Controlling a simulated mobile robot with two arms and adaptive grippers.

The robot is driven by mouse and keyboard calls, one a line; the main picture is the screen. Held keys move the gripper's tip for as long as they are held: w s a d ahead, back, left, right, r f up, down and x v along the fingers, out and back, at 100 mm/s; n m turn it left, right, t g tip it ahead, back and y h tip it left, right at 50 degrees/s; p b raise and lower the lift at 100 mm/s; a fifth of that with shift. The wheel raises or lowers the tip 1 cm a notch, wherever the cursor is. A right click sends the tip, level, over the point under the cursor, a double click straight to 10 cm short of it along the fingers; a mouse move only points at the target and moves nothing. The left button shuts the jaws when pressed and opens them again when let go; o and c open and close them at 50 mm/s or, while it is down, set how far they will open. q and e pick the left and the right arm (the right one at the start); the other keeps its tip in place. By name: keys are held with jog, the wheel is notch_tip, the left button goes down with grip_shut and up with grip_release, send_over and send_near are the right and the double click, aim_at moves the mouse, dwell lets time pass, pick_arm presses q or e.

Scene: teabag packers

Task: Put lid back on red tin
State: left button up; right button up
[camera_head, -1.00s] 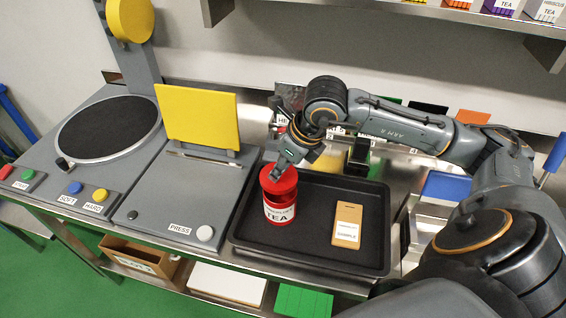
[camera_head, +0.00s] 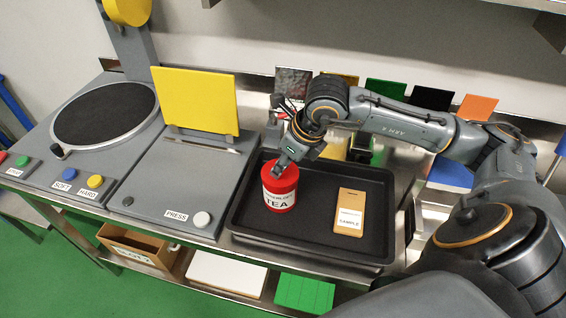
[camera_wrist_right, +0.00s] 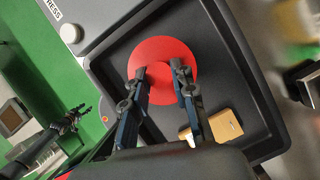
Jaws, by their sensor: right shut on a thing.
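The red tin (camera_head: 281,203), with a white TEA label, stands upright in the left part of the black tray (camera_head: 318,250). The red lid (camera_head: 289,181) sits on top of the tin, looking level or nearly so; I cannot tell if it is fully seated. My right gripper (camera_head: 279,172) points down at the lid and is shut on it. In the right wrist view the lid (camera_wrist_right: 160,47) shows as a round red disc between the fingers and hides the tin. My left gripper (camera_wrist_right: 78,115) appears small and dark at the left of that view, away from the tin.
A tan SAMPLE packet (camera_head: 349,212) lies in the tray right of the tin. The grey press (camera_head: 170,190) with its upright yellow plate (camera_head: 195,100) stands left of the tray. Coloured panels stand along the back.

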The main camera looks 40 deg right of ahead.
jog(key=shift+b, duration=0.7)
dwell(1.0)
jog(key=shift+f+b, duration=0.2)
jog(key=shift+b, duration=0.6)
dwell(0.9)
dwell(0.4)
jog(key=o, duration=1.5)
jog(key=shift+r, duration=0.15)
jog(key=shift+r+p, duration=2.1)
jog(key=shift+r, duration=1.3)
